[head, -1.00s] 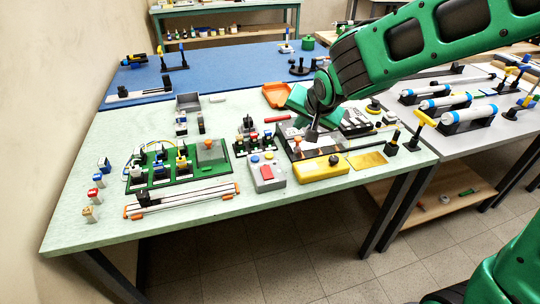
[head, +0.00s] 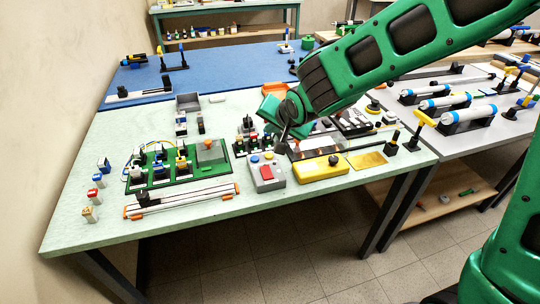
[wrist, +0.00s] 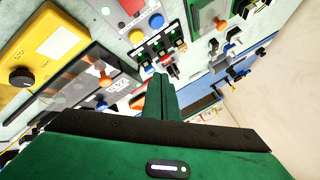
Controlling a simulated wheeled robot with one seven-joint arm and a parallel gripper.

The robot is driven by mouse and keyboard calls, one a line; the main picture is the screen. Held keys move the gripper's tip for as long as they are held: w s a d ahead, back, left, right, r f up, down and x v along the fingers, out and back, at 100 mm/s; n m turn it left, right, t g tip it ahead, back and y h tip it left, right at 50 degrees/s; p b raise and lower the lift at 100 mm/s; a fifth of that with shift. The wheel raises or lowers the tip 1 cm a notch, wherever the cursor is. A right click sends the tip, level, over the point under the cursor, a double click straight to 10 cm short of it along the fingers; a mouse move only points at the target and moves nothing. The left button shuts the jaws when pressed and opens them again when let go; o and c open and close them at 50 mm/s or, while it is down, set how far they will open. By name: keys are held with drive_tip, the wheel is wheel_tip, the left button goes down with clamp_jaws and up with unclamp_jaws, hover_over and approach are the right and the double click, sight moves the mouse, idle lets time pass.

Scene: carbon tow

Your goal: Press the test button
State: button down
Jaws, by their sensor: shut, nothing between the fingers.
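My gripper (head: 282,148) is shut and empty, pointing down over the table behind the grey control box. Its closed dark green fingers (wrist: 160,92) show in the wrist view. The grey control box (head: 267,184) has a red square key (head: 266,173) and round blue and yellow buttons behind it. In the wrist view, its blue button (wrist: 156,20) and orange-yellow button (wrist: 137,38) lie beyond the fingertips. No readable label shows which control is the test button. I cannot tell whether the fingers touch anything.
A yellow box (head: 320,169) with a black knob stands right of the grey box. A panel with a clear cover (wrist: 85,72) lies behind it. A green board (head: 218,158) with several modules is at left. A white rail (head: 180,201) lies in front of it.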

sight(271, 157)
drive_tip(key=shift+f, duration=3.25)
drive_tip(key=shift+f, duration=0.1)
drive_tip(key=shift+s+f, duration=0.15)
drive_tip(key=shift+f, duration=0.15)
drive_tip(key=shift+f, duration=0.4)
drive_tip(key=shift+r, duration=0.15)
idle(0.4)
drive_tip(key=shift+r, duration=0.7)
drive_tip(key=shift+r, duration=0.1)
drive_tip(key=shift+r, duration=2.45)
